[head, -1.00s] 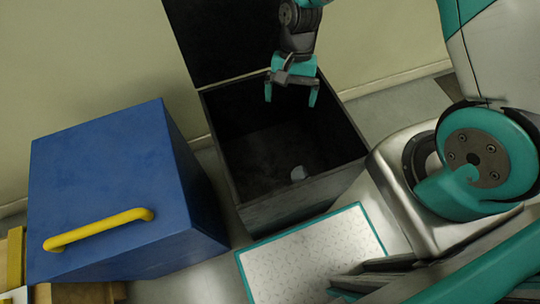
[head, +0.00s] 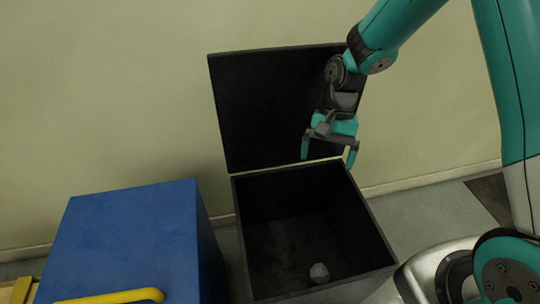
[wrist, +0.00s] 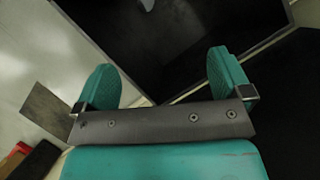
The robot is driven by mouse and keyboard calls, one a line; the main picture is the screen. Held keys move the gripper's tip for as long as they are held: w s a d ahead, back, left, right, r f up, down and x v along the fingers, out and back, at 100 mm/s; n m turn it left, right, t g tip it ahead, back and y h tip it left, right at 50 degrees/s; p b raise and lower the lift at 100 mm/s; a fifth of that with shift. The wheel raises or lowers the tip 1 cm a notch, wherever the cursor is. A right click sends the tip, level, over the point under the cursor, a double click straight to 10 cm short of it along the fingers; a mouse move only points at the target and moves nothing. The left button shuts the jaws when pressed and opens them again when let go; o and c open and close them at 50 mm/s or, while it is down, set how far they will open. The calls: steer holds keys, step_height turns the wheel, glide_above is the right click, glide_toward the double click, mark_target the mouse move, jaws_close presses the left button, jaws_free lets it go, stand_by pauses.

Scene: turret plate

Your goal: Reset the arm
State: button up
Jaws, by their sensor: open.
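My gripper (head: 329,155) is open and empty. It hangs above the back of the open black box (head: 381,246), in front of its raised lid (head: 262,110). In the wrist view my gripper's two teal fingers (wrist: 163,85) stand wide apart with nothing between them. A small grey lump (head: 319,272) lies on the floor of the black box, apart from the gripper. A pale piece of it also shows at the top edge of the wrist view (wrist: 147,4).
A blue box (head: 130,240) with a yellow handle (head: 115,297) stands left of the black box. A plain wall (head: 110,100) is behind both. Grey floor (head: 425,212) is bare to the right, with a dark patch (head: 492,192) near the wall.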

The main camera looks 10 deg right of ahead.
steer(key=s+a+r+n+t+y, duration=0.15)
steer(key=s+a+r+n, duration=0.25)
steer(key=s+r+n, duration=0.45)
steer(key=s+a+r+n+t+y, duration=0.15)
steer(key=s+a+r+n, duration=0.3)
steer(key=s+r, duration=0.6)
step_height(320, 180, up, 13)
steer(key=w+h+p, duration=0.1)
steer(key=p, duration=1.1)
steer(key=shift+d+t+p, duration=0.4)
steer(key=shift+d, duration=0.05)
